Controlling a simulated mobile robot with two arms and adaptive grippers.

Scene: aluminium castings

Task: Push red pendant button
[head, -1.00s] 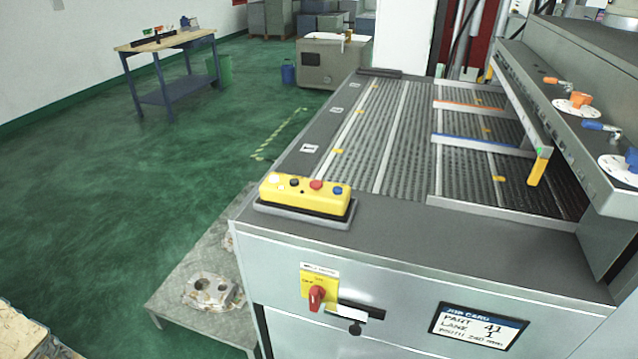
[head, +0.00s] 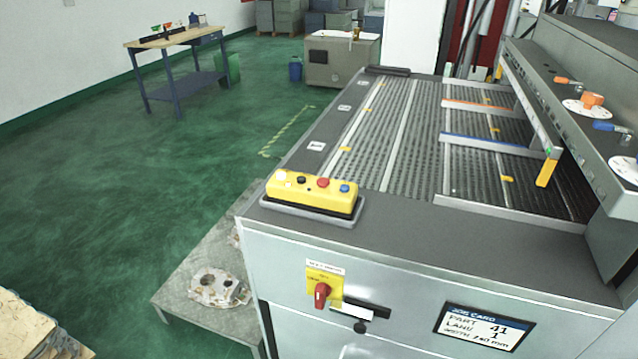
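The yellow pendant (head: 312,196) lies in a grey holder on the near left corner of the machine's top. Its top face carries a row of buttons: white, black, red and blue from left to right. The red button (head: 323,182) stands between the black button (head: 301,180) and the blue button (head: 345,188), and nothing covers it. Neither of my grippers shows in the head view.
The machine's grey top (head: 420,240) is clear in front of the roller lanes. A red rotary switch (head: 321,294) and a job card screen (head: 484,326) are on its front. A low platform (head: 185,283) with castings stands at left.

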